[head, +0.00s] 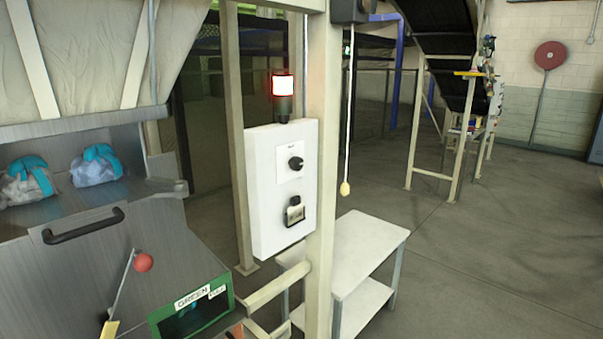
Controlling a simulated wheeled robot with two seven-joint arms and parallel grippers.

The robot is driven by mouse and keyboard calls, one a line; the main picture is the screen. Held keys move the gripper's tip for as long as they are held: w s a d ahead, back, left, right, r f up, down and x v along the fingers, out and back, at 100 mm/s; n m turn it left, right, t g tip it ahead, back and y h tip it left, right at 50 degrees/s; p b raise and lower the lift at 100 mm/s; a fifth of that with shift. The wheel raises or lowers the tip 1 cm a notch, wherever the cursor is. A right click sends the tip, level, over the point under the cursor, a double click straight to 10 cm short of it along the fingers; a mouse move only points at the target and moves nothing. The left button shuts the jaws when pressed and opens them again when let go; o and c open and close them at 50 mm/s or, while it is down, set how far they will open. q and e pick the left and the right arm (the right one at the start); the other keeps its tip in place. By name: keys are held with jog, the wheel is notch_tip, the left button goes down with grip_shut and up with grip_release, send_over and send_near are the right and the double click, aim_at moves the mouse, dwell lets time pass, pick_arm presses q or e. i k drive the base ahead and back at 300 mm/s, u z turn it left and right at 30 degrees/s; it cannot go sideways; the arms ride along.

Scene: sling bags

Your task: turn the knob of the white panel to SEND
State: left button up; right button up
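The white panel (266,213) is mounted beside a beige post, in the middle of the head view. Its black knob (296,163) sits on a white label plate (284,172) in the upper part. The lettering on the plate is too small to read, so I cannot tell which position the knob points to. Below the knob is a dark fitting with a pale tag (295,212). A lamp (283,86) on top of the panel glows red and white. Neither of my grippers is in view.
A white two-level table (357,243) stands right of the post (322,190). A pull cord with a yellow knob (345,188) hangs nearby. At left are a metal chute with bags (95,166), a red-ball lever (143,262) and a green-framed box (222,308). Floor at right is clear.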

aim_at(296, 163)
jog(key=z, duration=1.1)
jog(key=i, duration=0.65)
jog(key=u, duration=0.5)
